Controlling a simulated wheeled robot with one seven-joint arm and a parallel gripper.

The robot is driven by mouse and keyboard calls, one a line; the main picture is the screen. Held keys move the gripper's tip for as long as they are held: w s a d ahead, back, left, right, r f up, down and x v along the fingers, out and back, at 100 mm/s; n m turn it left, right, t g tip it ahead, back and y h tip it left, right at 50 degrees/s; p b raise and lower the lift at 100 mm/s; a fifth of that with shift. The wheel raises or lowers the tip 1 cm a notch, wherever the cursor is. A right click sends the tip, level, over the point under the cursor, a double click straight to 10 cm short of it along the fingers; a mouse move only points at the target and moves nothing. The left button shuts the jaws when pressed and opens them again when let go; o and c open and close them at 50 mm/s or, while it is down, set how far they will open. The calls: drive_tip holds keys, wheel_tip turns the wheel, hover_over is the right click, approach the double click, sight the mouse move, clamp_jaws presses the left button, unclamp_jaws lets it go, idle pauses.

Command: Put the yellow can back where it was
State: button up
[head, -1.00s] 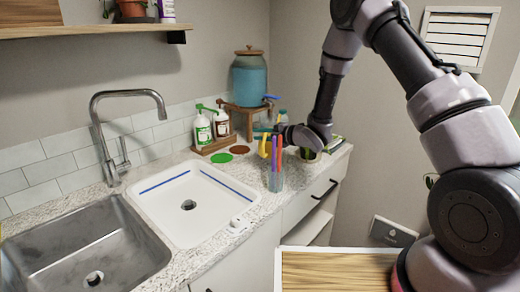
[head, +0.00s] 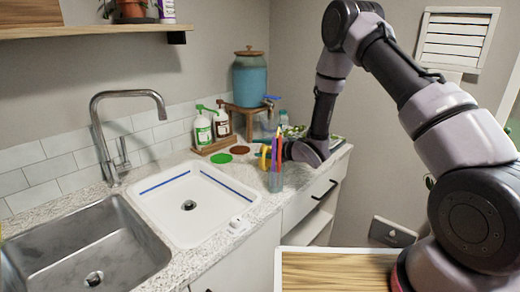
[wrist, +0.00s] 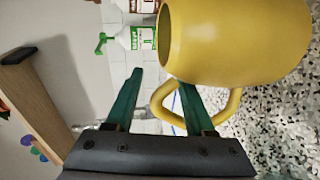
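The yellow can (wrist: 235,40) fills the upper right of the wrist view, its open mouth facing picture-left, its base end towards the speckled counter. My gripper (wrist: 155,76) has its green fingers apart. One side of the can's handle lies between them, with a visible gap to the left finger; the right finger overlaps the handle loop. In the head view a small part of the yellow can (head: 264,158) shows by the pencil cup, low at the counter. My gripper there is mostly hidden behind the pencils and my wrist.
A clear cup of pencils (head: 275,180) stands just in front of my gripper. A green disc (head: 221,158) and a brown disc (head: 240,150) lie left of it. Soap bottles (head: 203,128) and a blue dispenser (head: 250,80) stand behind. The white sink (head: 165,215) is front left.

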drive_tip(key=v, duration=1.2)
drive_tip(key=w+d+r+m+t+h, duration=0.3)
drive_tip(key=w+d+r+m+h, duration=0.3)
drive_tip(key=d+r+m, duration=0.45)
drive_tip(key=s+d+r+m+h, duration=0.2)
drive_tip(key=d+r+m, duration=0.1)
drive_tip(key=d+r, duration=0.15)
drive_tip(key=s+d+r+m+h, duration=0.2)
drive_tip(key=d+r, duration=0.1)
drive_tip(key=r, duration=0.3)
drive_tip(key=s+d+r+m+g+h, duration=0.1)
drive_tip(key=s+d+r+m+h, duration=0.1)
drive_tip(key=s+d+r+m, duration=0.3)
drive_tip(key=s+a+r+m+g, duration=0.1)
drive_tip(key=s+r+m, duration=0.2)
drive_tip(key=s, duration=0.9)
drive_tip(key=s+r+m+g+y, duration=0.1)
drive_tip(key=s+r+m+g, duration=0.1)
drive_tip(key=s+m, duration=0.7)
drive_tip(key=s, duration=0.3)
drive_tip(key=shift+a+r+g, duration=0.3)
drive_tip(key=shift+a+r, duration=0.1)
drive_tip(key=shift+m, duration=0.25)
